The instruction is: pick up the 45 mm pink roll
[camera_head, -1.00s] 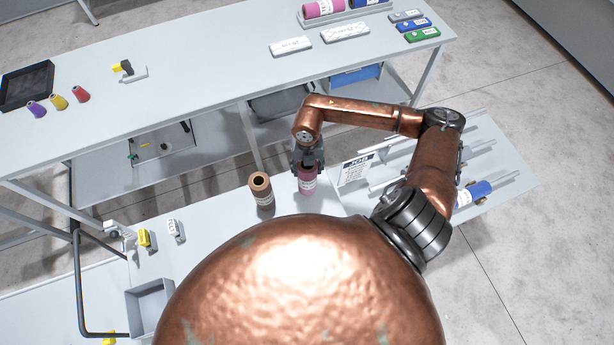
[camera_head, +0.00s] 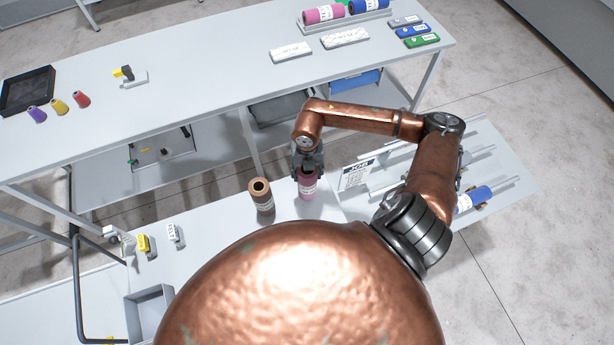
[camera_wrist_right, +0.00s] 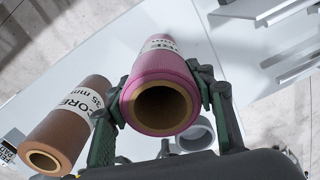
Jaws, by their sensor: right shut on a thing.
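The pink roll (camera_head: 307,186) stands upright on the near white table, with a white label on its side. It also shows in the right wrist view (camera_wrist_right: 160,78), its hollow core facing the camera. My right gripper (camera_head: 306,170) reaches down from above and is shut on its upper end, one finger on each side. The roll's size cannot be read from its label here. A brown roll (camera_head: 262,196) stands just to the left, apart from the pink one; its label in the wrist view (camera_wrist_right: 68,125) reads 35 mm. My left gripper is not in view.
A job card (camera_head: 356,173) and a rack holding a blue roll (camera_head: 474,199) are on the right. A grey bin (camera_head: 150,312) and small labelled blocks stand at the left. The long bench (camera_head: 200,100) behind carries another pink roll (camera_head: 324,14), thread cones and a dark tray.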

